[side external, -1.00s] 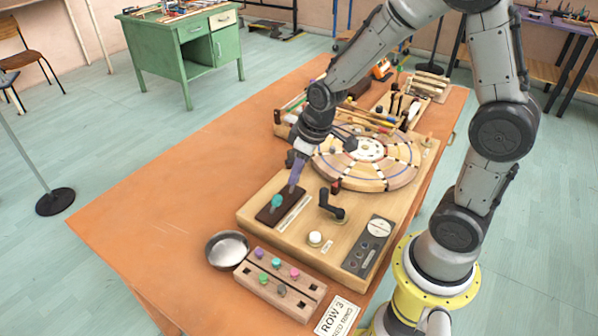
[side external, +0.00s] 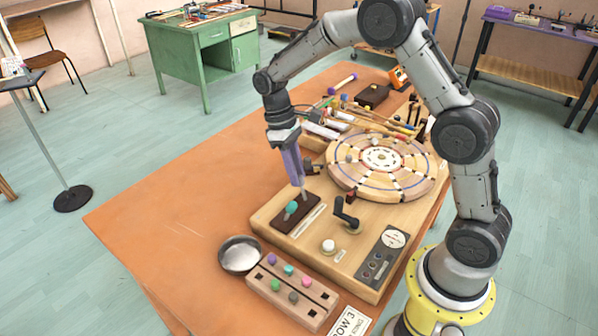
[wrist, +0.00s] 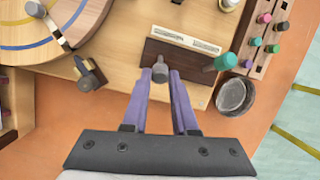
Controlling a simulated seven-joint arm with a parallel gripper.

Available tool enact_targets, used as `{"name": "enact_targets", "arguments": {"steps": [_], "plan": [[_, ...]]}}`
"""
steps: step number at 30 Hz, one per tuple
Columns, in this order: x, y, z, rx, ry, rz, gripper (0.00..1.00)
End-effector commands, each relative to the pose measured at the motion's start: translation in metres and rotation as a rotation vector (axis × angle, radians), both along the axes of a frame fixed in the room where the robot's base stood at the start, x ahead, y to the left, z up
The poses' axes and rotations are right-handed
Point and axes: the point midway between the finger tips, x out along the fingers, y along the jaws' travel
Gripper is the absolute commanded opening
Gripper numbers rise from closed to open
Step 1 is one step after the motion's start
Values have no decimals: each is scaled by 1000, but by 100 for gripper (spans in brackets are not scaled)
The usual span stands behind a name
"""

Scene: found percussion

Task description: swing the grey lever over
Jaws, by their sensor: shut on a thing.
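The grey lever (wrist: 160,72) stands on a dark brown slotted block (wrist: 172,52) in the wrist view. My gripper (wrist: 160,78) has its purple fingers closed around the lever's grey knob. In the side external view my gripper (side external: 303,193) points down at the far end of the dark block (side external: 284,224), and its fingers mostly hide the grey lever. A teal-knobbed lever (side external: 291,208) stands on the same block, nearer the camera. It also shows in the wrist view (wrist: 226,62), to the right of the grey lever and leaning right, clear of my fingers.
A black crank (side external: 345,216) and a white button (side external: 328,246) stand beside the block on the wooden board. A round wooden disc (side external: 425,185) lies behind. A metal bowl (side external: 240,254) and a rack of coloured pegs (side external: 314,313) stand in front. The orange table's left is clear.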

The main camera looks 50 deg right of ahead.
Motion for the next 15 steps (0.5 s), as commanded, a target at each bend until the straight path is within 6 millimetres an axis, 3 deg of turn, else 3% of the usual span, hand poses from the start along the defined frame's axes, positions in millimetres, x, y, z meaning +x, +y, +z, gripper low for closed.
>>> {"name": "enact_targets", "arguments": {"steps": [14,15], "plan": [[2,0,0,0,12,0,0],[2,0,0,0,12,0,30]]}}
